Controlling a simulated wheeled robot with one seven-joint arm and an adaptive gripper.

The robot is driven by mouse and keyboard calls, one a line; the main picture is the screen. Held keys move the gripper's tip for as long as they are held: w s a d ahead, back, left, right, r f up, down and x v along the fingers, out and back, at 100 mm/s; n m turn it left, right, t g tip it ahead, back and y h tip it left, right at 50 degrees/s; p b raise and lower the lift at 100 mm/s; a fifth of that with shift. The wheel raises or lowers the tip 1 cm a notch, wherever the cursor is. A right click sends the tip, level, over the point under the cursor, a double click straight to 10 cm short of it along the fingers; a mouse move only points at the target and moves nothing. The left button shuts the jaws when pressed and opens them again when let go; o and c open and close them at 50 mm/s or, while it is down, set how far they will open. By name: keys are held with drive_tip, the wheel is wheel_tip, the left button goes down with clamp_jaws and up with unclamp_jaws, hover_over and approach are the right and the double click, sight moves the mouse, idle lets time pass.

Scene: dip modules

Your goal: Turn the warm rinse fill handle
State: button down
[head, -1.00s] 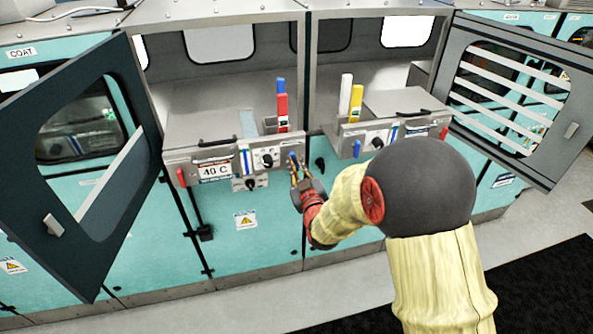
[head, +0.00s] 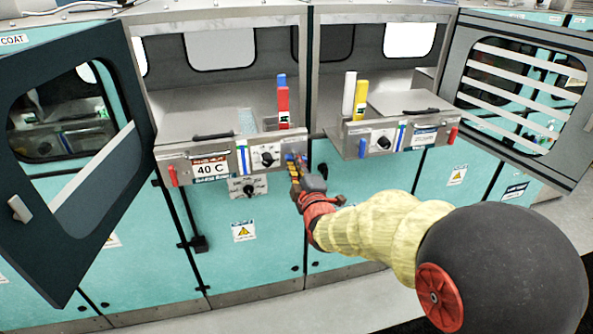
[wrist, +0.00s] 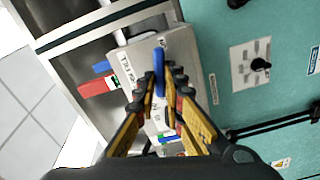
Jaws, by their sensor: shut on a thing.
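The blue fill handle (wrist: 160,68) stands out from the front of the steel tank with the 40 C sign (head: 209,169). In the wrist view it lies upright between my fingertips. My gripper (wrist: 160,84) is shut on it. In the head view my gripper (head: 295,165) is at the right end of this tank's front, and it hides most of the handle there. A red handle (head: 173,175) is at the left end of the same front. A black knob (head: 267,157) sits between them.
A similar tank (head: 372,141) with its own blue and red handles is to the right. Open doors with windows stand at the left (head: 70,150) and right (head: 520,90). A lower knob panel (head: 248,187) is below the 40 C tank.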

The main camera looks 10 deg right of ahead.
drive_tip(key=shift+f+n+b, duration=0.15)
drive_tip(key=shift+n+b, duration=0.85)
drive_tip(key=shift+n, duration=0.5)
drive_tip(key=c, duration=1.9)
unclamp_jaws()
drive_tip(key=shift+s, duration=0.1)
drive_tip(key=s, duration=1.1)
drive_tip(key=shift+s, duration=0.4)
